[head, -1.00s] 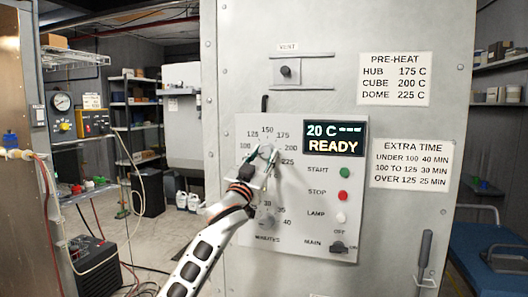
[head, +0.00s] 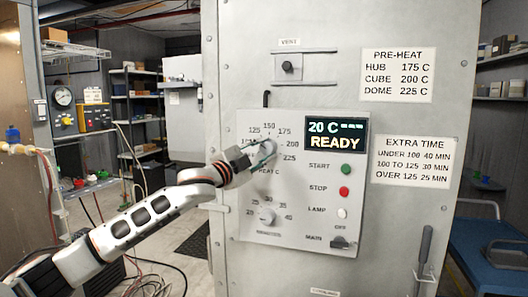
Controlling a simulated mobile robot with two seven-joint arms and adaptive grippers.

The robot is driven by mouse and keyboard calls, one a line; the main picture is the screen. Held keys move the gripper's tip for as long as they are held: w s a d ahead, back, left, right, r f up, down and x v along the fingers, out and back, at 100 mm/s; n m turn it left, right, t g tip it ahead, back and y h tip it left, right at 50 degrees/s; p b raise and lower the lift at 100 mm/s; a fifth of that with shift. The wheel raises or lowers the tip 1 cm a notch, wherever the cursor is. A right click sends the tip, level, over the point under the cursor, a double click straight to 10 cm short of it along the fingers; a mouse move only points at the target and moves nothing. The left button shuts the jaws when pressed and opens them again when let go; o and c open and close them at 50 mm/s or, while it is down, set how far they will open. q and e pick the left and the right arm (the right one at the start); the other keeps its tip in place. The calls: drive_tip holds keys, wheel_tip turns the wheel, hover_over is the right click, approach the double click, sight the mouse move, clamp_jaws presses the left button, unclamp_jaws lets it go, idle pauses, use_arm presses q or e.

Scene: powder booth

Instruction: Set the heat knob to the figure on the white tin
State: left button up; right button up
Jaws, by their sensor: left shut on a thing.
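The heat knob (head: 267,147) is the upper dial on the grey control panel (head: 255,223), with a ring of figures showing 125, 150, 175, 200 and 225. My left gripper (head: 261,154) is shut on the heat knob, its fingers on either side. The fingers hide part of the knob, so I cannot tell where its pointer stands. The display (head: 336,138) reads 20 C and READY. I see no white tin that I can make out in this view. My right gripper is not in view.
Below is the minutes knob (head: 266,216). Beside it are the start (head: 346,170), stop (head: 345,191) and lamp (head: 342,213) buttons and the main switch (head: 340,243). A pre-heat sign (head: 397,75) lists hub 175, cube 200, dome 225. An extra time sign (head: 414,160) hangs below.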

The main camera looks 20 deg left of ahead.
use_arm(q)
drive_tip(key=m, duration=0.2)
drive_tip(key=m+g, duration=0.2)
drive_tip(key=m, duration=0.1)
drive_tip(key=shift+r+m, duration=0.3)
drive_tip(key=shift+r, duration=0.05)
drive_tip(key=m+g, duration=0.1)
drive_tip(key=m, duration=0.1)
drive_tip(key=m+y, duration=0.1)
drive_tip(key=m, duration=0.1)
drive_tip(key=shift+d+m+g+y, duration=0.1)
drive_tip(key=shift+m+g+y, duration=0.2)
drive_tip(key=shift+g, duration=0.1)
drive_tip(key=shift+f, duration=0.1)
drive_tip(key=o, duration=1.1)
drive_tip(key=shift+s, duration=0.1)
drive_tip(key=shift+s+a, duration=0.2)
drive_tip(key=v, duration=1.1)
drive_tip(key=shift+s, duration=0.25)
